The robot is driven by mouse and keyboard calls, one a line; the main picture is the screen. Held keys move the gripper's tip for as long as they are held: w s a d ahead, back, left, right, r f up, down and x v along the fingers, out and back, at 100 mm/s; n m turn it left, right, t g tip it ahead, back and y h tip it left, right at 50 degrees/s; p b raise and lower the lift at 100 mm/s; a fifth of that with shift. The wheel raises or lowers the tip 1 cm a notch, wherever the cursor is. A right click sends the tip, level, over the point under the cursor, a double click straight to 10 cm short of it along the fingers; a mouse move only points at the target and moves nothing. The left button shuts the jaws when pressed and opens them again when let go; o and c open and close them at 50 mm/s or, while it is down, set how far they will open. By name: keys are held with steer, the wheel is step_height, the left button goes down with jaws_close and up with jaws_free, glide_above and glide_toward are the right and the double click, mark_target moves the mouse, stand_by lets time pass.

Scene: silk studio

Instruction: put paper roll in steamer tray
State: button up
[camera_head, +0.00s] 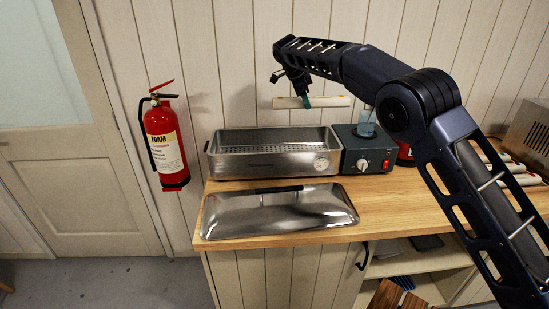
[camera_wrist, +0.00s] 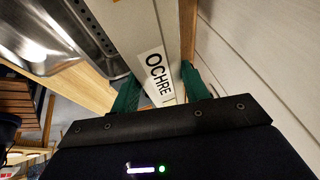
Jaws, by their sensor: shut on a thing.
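The paper roll (camera_head: 327,101) is a long pale cylinder with light brown ends, held level in the air above the back of the counter. My gripper (camera_head: 306,102) is shut on it near its middle, with green fingertips. In the wrist view my gripper (camera_wrist: 160,95) has a finger on each side of the roll (camera_wrist: 150,40), which bears a label reading OCHRE. The steamer tray (camera_head: 255,167) is an open steel box with a perforated insert and a dial, below and left of the roll. A corner of the tray (camera_wrist: 60,35) shows in the wrist view.
The steel lid (camera_head: 280,212) lies on the wooden counter (camera_head: 385,205) in front of the tray. A dark heater box (camera_head: 366,158) with a glass beaker (camera_head: 367,124) stands right of the tray. Several pale rolls (camera_head: 510,168) lie farther right. A fire extinguisher (camera_head: 166,145) hangs left.

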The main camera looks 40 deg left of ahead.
mark_target(293, 103)
steer(key=s, duration=0.1)
steer(key=s+a, duration=0.1)
steer(key=s, duration=0.1)
steer(key=s+a, duration=0.1)
steer(key=s, duration=0.1)
steer(key=shift+s, duration=0.15)
steer(key=shift+s+f, duration=0.2)
steer(key=shift+f, duration=0.1)
step_height(293, 103, down, 20)
steer(key=shift+r, duration=0.25)
steer(key=shift+f, duration=0.1)
steer(key=o, duration=1)
steer(key=v, duration=1.2)
steer(key=shift+a, duration=0.15)
